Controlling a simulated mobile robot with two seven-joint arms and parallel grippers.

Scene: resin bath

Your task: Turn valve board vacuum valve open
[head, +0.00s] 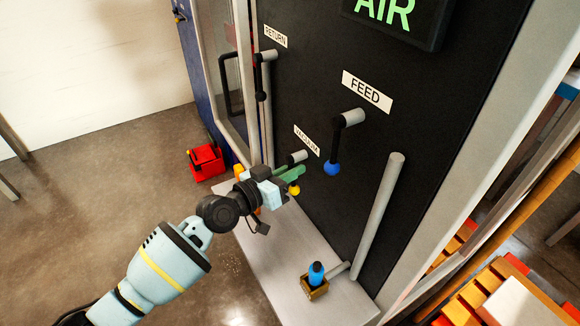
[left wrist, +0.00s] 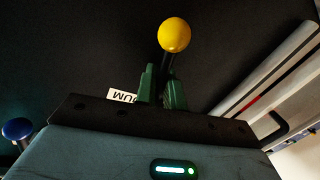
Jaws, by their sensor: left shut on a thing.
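The valve board (head: 365,215) is a black upright panel. Its vacuum valve is low on the board beneath the VACUUM label (head: 307,141), with a grey stub (head: 298,156) and a lever ending in a yellow ball (head: 294,190). The ball hangs just below my left gripper (head: 291,174). In the left wrist view the green fingers (left wrist: 162,88) are shut on the dark lever (left wrist: 167,66), and the yellow ball (left wrist: 174,35) sticks out beyond their tips. The fingers hide much of the lever in the head view. My right gripper is not in view.
The FEED valve's blue-ended lever (head: 332,168) hangs close to the right of my gripper. The RETURN lever (head: 262,82) hangs at upper left. A grey ledge (head: 258,262) below carries a small holder with a blue-topped thing (head: 316,274). A red box (head: 206,163) stands on the floor.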

